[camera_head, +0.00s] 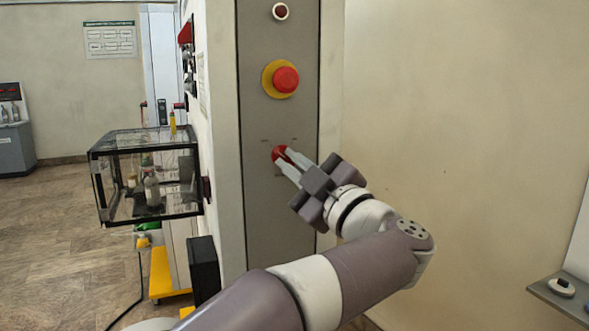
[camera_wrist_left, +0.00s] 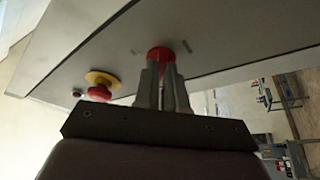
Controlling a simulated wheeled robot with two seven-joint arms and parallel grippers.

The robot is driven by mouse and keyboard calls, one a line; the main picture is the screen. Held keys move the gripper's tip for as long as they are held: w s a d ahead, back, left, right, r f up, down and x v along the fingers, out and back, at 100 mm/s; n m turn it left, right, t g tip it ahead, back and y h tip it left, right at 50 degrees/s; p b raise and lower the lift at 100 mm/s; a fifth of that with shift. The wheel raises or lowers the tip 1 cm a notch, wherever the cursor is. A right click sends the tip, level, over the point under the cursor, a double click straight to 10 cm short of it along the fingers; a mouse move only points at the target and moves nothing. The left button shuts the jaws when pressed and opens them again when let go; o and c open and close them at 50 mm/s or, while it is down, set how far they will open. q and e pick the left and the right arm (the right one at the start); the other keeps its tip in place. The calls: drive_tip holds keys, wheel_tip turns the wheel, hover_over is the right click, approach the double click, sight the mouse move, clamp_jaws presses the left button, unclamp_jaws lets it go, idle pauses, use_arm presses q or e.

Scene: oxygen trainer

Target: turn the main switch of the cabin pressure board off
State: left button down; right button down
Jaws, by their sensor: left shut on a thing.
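The main switch is a red knob (camera_head: 279,153) low on the grey panel (camera_head: 257,205) of the cabin pressure board. My left gripper (camera_head: 285,158) is at the knob, with its fingers shut on it. In the left wrist view the red knob (camera_wrist_left: 160,55) shows between the fingertips of my left gripper (camera_wrist_left: 161,72), against the panel (camera_wrist_left: 215,25). The fingers hide part of the knob, and I cannot read which mark it points to. My right gripper is in neither view.
Above the knob are a red mushroom button (camera_head: 286,80) on a yellow ring and a small dark red lamp (camera_head: 280,11). A glass case (camera_head: 150,178) stands left of the board. A grey shelf (camera_head: 562,292) is at the lower right. The wall to the right is bare.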

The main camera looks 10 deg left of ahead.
use_arm(q)
drive_tip(key=shift+w+f, duration=0.1)
drive_tip(key=shift+f, duration=0.05)
drive_tip(key=c, duration=1.4)
unclamp_jaws()
drive_tip(key=shift+c, duration=0.2)
drive_tip(key=shift+o, duration=1.2)
drive_tip(key=shift+w, duration=0.1)
drive_tip(key=b+v, duration=0.2)
drive_tip(key=v, duration=1)
drive_tip(key=shift+s+d, duration=0.25)
